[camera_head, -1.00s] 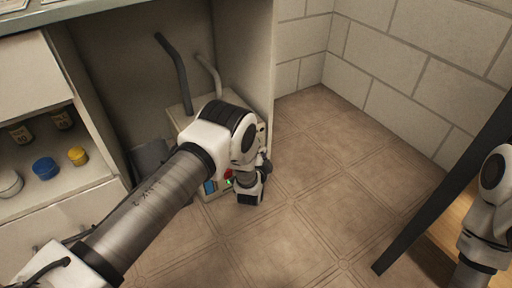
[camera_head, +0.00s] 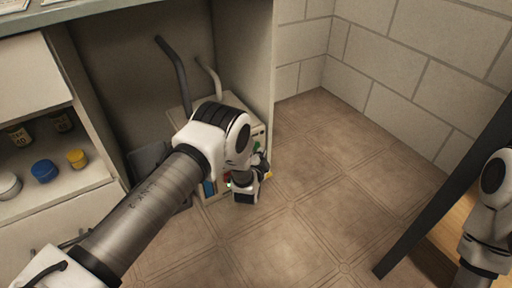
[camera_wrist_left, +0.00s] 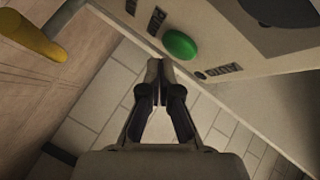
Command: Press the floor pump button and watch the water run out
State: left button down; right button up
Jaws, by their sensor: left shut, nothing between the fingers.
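The floor pump (camera_head: 212,110) is a pale box standing on the floor inside the open cabinet bay, partly hidden behind my left arm. Its green button (camera_wrist_left: 180,44) shows clearly in the left wrist view, on the panel between dark labels. A bit of green also shows beside my wrist in the head view (camera_head: 257,146). My left gripper (camera_wrist_left: 158,68) is shut and empty, its tips close below and left of the green button in the wrist view. I cannot tell whether they touch the panel. My right gripper is out of view. No running water is visible.
Two hoses, one dark (camera_head: 176,70) and one pale (camera_head: 209,75), rise behind the pump. A yellow handle or pipe (camera_wrist_left: 35,38) shows at the wrist view's upper left. Shelves with jars stand left. Tiled floor (camera_head: 310,200) is open to the right, before a dark slanted leg (camera_head: 440,195).

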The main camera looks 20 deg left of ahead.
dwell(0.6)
pick_arm(q)
jog(key=shift+w+a, duration=0.3)
jog(key=shift+a, duration=0.05)
jog(key=shift+w+a, duration=0.25)
jog(key=shift+a, duration=0.1)
dwell(0.5)
dwell(0.4)
jog(key=shift+s+d, duration=0.55)
jog(key=shift+d, duration=0.15)
jog(key=shift+d, duration=0.1)
jog(key=shift+s+d+r+p, duration=0.15)
jog(key=shift+s+d+p, duration=0.55)
jog(key=shift+d+p, duration=0.2)
jog(key=shift+s+d+p, duration=0.35)
jog(key=shift+s+d, duration=0.5)
jog(key=shift+d, duration=0.1)
